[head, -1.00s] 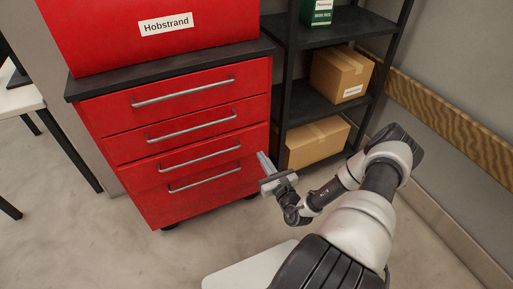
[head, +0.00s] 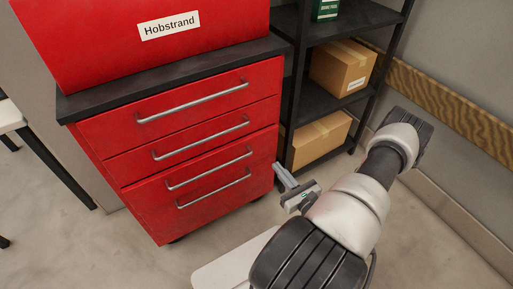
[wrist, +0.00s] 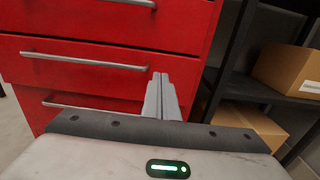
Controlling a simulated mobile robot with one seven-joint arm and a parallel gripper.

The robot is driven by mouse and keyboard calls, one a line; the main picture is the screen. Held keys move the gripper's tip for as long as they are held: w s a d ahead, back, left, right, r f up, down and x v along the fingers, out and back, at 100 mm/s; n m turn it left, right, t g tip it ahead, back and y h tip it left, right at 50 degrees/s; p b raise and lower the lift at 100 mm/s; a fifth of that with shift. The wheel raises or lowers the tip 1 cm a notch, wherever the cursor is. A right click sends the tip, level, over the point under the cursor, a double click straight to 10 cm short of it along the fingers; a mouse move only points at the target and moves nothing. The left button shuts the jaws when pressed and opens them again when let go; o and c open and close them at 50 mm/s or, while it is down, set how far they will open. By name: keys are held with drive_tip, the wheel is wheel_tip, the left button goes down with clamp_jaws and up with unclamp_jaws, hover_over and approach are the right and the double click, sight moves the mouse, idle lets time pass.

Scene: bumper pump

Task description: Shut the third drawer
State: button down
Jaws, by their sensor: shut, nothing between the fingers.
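The red cabinet (head: 130,205) has a stack of red drawers with silver bar handles. The third drawer's handle (head: 210,169) sits close above the lowest handle (head: 213,189). The third front seems to stand slightly forward, but the size of any gap is hard to tell. My gripper (head: 278,168) is shut and empty, just right of the cabinet's front at about the third drawer's height. In the wrist view its closed fingers (wrist: 160,97) point toward the red fronts near their right edge. I cannot tell whether they touch.
A red box labelled Hobstrand (head: 100,40) stands on the cabinet's dark top (head: 90,98). A black shelf unit (head: 325,97) with cardboard boxes (head: 342,66) is close on the right. A white table (head: 10,115) is at the left.

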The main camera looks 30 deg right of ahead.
sight(255, 138)
drive_tip(key=w+b, duration=0.2)
drive_tip(key=w, duration=1)
drive_tip(key=shift+w, duration=0.8)
drive_tip(key=shift+w+b, duration=0.3)
drive_tip(key=shift+w, duration=0.6)
drive_tip(key=shift+w+r, duration=0.15)
drive_tip(key=shift+w, duration=0.15)
drive_tip(key=shift+d, duration=0.1)
